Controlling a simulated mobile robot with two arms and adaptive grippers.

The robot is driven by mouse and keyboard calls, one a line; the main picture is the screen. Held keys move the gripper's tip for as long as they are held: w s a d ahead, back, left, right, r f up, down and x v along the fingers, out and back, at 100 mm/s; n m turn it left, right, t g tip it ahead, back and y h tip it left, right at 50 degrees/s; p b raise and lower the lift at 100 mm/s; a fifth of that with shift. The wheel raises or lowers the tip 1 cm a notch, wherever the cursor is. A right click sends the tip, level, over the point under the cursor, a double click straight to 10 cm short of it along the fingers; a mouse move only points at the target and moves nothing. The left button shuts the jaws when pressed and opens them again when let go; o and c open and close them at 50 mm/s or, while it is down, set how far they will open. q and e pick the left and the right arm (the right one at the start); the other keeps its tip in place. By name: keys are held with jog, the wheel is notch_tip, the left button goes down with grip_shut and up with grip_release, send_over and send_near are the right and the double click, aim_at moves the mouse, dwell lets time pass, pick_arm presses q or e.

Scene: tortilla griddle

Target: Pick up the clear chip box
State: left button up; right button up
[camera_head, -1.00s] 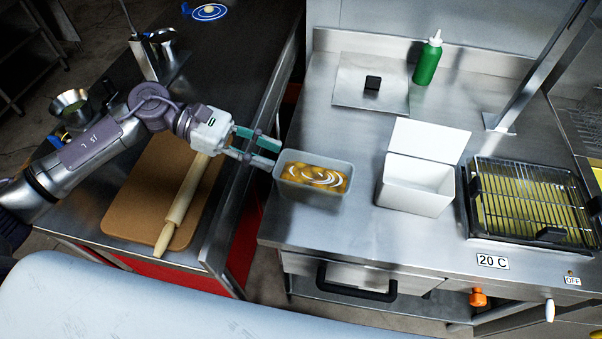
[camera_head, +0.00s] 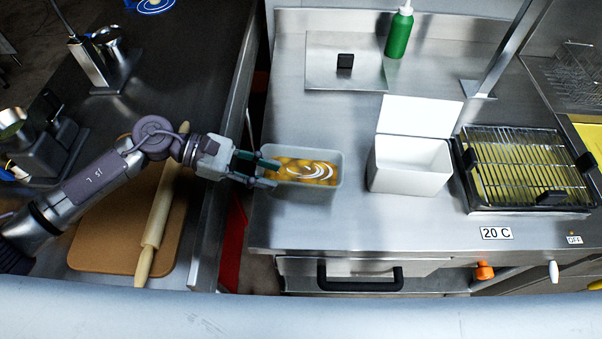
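The clear chip box (camera_head: 304,190) is a greyish see-through container with yellow-orange chips and a white swirl on top. It sits upright on the steel counter, left of a white box. My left gripper (camera_head: 277,175) comes in from the left at the box's left end. Its two fingers are apart, and their tips overlap the left rim in the picture. I cannot tell whether they touch the box or straddle its wall. My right gripper is not in view.
The open white box (camera_head: 408,182) stands close to the right. A grill rack (camera_head: 525,165) is farther right, and a green bottle (camera_head: 399,32) stands at the back. A rolling pin (camera_head: 160,215) lies on a brown board (camera_head: 110,240). A gap separates the two counters.

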aim_at(290, 182)
pick_arm(q)
jog(key=shift+d+f, duration=0.1)
jog(key=shift+d, duration=0.1)
jog(key=p+x, duration=0.3)
jog(key=x, duration=0.1)
jog(key=shift+s+d+f, duration=0.1)
jog(key=shift+d+f, duration=0.2)
jog(key=shift+d, duration=0.05)
jog(key=shift+f, duration=0.1)
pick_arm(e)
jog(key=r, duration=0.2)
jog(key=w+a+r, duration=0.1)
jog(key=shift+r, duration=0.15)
pick_arm(q)
jog(key=shift+c, duration=0.3)
jog(key=c, duration=0.5)
grip_shut()
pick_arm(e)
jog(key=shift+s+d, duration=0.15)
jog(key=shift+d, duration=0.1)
